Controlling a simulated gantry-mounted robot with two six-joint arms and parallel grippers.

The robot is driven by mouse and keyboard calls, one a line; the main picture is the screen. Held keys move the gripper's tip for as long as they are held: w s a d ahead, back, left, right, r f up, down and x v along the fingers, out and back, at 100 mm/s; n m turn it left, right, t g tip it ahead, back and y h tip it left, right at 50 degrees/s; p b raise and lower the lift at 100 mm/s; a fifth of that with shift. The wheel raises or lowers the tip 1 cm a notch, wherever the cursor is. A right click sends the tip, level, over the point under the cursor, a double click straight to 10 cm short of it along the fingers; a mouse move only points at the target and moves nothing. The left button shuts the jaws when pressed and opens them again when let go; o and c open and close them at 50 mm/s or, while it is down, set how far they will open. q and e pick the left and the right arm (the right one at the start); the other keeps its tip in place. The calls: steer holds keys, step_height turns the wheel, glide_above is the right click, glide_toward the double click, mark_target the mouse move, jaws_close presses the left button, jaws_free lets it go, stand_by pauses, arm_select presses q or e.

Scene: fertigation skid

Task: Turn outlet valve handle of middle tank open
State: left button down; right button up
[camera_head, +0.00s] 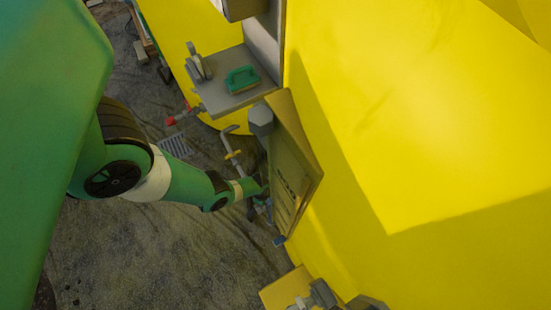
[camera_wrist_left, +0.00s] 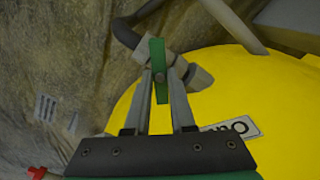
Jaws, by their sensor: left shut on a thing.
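In the left wrist view, a green valve handle (camera_wrist_left: 157,62) stands upright in the picture between my fingertips. It sits on a grey valve (camera_wrist_left: 195,75) with a curved dark pipe (camera_wrist_left: 126,34), beside a yellow tank (camera_wrist_left: 190,112). My left gripper (camera_wrist_left: 160,74) is shut on the handle. In the head view, my left gripper (camera_head: 262,203) is small and low beside the large yellow tank (camera_head: 420,120), near the lower edge of a grey-brown panel (camera_head: 290,165). The handle cannot be made out there. My right gripper is in neither view.
In the head view, a grey shelf (camera_head: 225,100) holds a green brush-like item (camera_head: 242,79). A red handle (camera_head: 171,121) sticks out below it. A floor grate (camera_head: 176,147) lies beyond my arm. Grey fittings (camera_head: 322,294) stand at the bottom. Bare floor (camera_head: 150,250) is at lower left.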

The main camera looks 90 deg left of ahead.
arm_select(q)
steer(key=n, duration=0.4)
steer(key=shift+n, duration=0.4)
steer(key=n, duration=0.5)
steer(key=shift+f, duration=0.1)
stand_by(0.3)
steer(key=c, duration=0.8)
jaws_free()
steer(key=shift+o, duration=0.2)
